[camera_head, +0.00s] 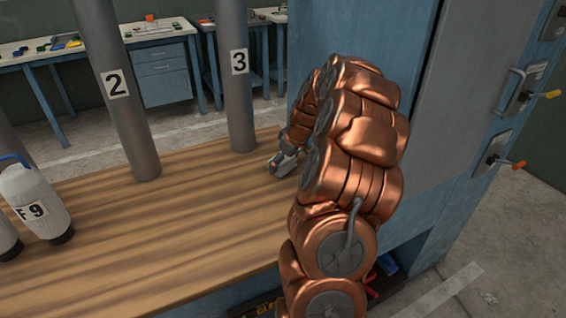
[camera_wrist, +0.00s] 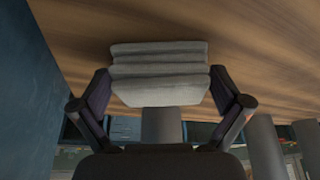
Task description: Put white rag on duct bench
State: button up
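The white rag (camera_wrist: 160,72) shows in the wrist view as a thick, greyish-white folded stack with rounded layers. It lies between the two dark fingers of my gripper (camera_wrist: 162,85), one finger close along each side. Whether the fingers press on it or stand just apart is unclear. The duct bench (camera_head: 150,240) has a wooden top and shows behind the rag in the wrist view (camera_wrist: 275,50). In the head view my gripper (camera_head: 283,163) is low over the bench's right part, near duct 3. The rag cannot be made out there; contact with the bench is unclear.
Grey ducts marked 2 (camera_head: 125,110) and 3 (camera_head: 237,85) rise from the bench. A blue cabinet (camera_head: 360,25) is behind my arm. The bench's middle and front are clear.

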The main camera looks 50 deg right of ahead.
jog(key=shift+r, duration=0.1)
jog(key=shift+r, duration=0.2)
jog(key=b+v, duration=0.1)
jog(key=v, duration=1.1)
jog(key=s+a+n+g+y, duration=0.1)
jog(key=s+a+g, duration=0.1)
jog(key=a, duration=1.1)
jog(key=s+a+g, duration=0.1)
jog(key=s+a, duration=0.2)
jog(key=a, duration=1)
jog(key=s+a+f+g, duration=0.1)
jog(key=s+a+f, duration=0.1)
jog(key=s+a, duration=0.2)
jog(key=s+a+f+m+g, duration=0.1)
jog(key=s+a, duration=0.3)
jog(key=s, duration=0.6)
jog(key=s+a+f+g+h, duration=0.1)
jog(key=s+a+f, duration=0.1)
jog(key=s+a, duration=0.2)
jog(key=s, duration=0.3)
jog(key=shift+f+m+g, duration=0.3)
jog(key=shift+f, duration=0.05)
jog(key=shift+w+r, duration=0.1)
jog(key=shift+r, duration=0.05)
